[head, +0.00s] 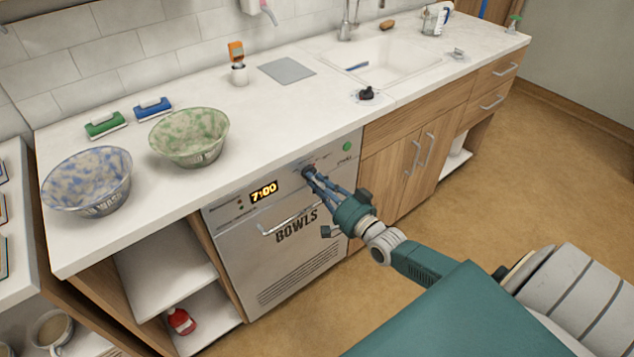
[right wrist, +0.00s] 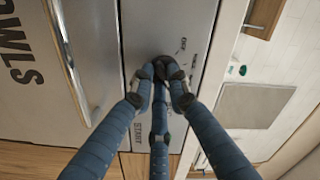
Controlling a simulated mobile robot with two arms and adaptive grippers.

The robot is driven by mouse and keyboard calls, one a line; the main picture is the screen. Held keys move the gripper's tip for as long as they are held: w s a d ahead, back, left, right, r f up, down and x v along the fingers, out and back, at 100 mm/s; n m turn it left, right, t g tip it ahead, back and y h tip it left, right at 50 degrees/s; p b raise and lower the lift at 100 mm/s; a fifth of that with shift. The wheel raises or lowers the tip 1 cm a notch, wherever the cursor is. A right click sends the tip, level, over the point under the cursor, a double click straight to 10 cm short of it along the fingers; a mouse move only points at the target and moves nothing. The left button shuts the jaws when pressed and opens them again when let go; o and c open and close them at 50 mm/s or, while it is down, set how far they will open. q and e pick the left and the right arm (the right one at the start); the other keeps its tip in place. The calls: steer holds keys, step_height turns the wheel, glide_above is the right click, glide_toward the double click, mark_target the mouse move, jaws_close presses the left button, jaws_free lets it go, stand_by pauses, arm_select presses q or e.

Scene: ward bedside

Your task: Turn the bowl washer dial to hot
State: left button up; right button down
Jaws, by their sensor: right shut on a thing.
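The bowl washer (head: 290,245) is a grey front panel marked BOWLS under the counter, with a display reading 7:00 and a bar handle (head: 290,222). My left gripper is not in view.
A green speckled bowl (head: 188,150) and a blue speckled bowl (head: 100,196) stand on the counter (head: 250,122) above. A green button (head: 347,146) is right of the dial. A sink (head: 385,66) lies at the back right. The floor at right is clear.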

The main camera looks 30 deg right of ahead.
steer(key=shift+m, duration=0.4)
steer(key=c, duration=1.7)
jaws_free()
steer(key=s, duration=0.8)
steer(key=s+d, duration=0.1)
steer(key=s, duration=0.3)
